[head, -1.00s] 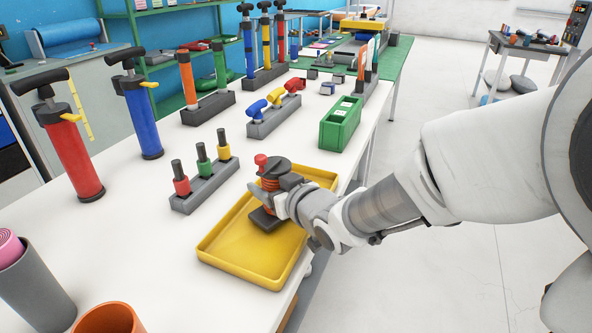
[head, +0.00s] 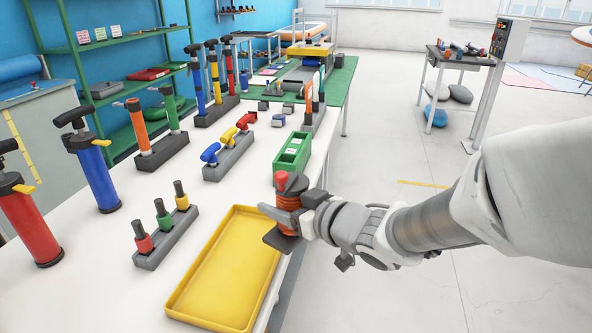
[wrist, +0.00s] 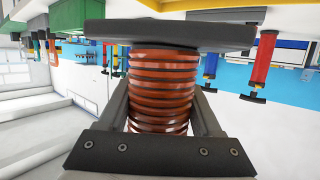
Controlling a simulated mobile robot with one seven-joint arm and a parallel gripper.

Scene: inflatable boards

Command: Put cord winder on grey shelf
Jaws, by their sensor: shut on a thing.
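The cord winder (head: 288,203) has an orange-red ribbed coil between dark end plates and a red knob on top. My gripper (head: 290,219) is shut on it and holds it in the air by the table's right edge, beyond the yellow tray's right side. In the wrist view, the coil (wrist: 162,85) sits between the two dark fingers. No grey shelf stands out clearly in these views. A green shelf unit (head: 122,34) stands against the blue wall at the back left.
The yellow tray (head: 185,300) lies empty on the white table. Beside it are a rack with several coloured handles (head: 163,218), a green box (head: 283,165) and several pumps (head: 95,180). Floor to the right is open; a grey-topped stand (head: 450,62) is farther back.

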